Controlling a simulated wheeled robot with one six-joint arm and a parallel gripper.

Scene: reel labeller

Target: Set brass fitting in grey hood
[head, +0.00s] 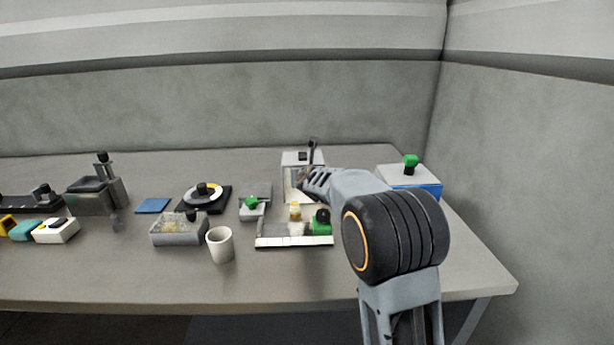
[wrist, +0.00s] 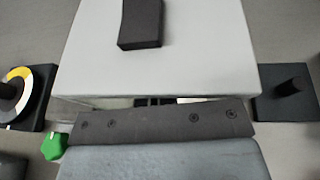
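The hood (head: 291,160) is a pale grey box with a dark handle block on top, at the back of the table. Its top (wrist: 190,50) fills the upper middle of the wrist view. My gripper (head: 302,182) is low at the hood's front side. In the wrist view a dark screwed bar of my gripper lies along the hood's near edge, and the fingertips are hidden below it. I cannot tell whether they are open or shut, or hold anything. A small brass-coloured piece (head: 295,210) shows just below my gripper, at the back of a white-fronted tray.
The white-fronted tray (head: 293,242) holds a green piece (head: 321,228). Left of it are a cup (head: 220,245), a grey box (head: 178,230) and a reel on a black base (head: 203,194). A blue-and-white box (head: 425,178) with a green knob stands right. The front table edge is clear.

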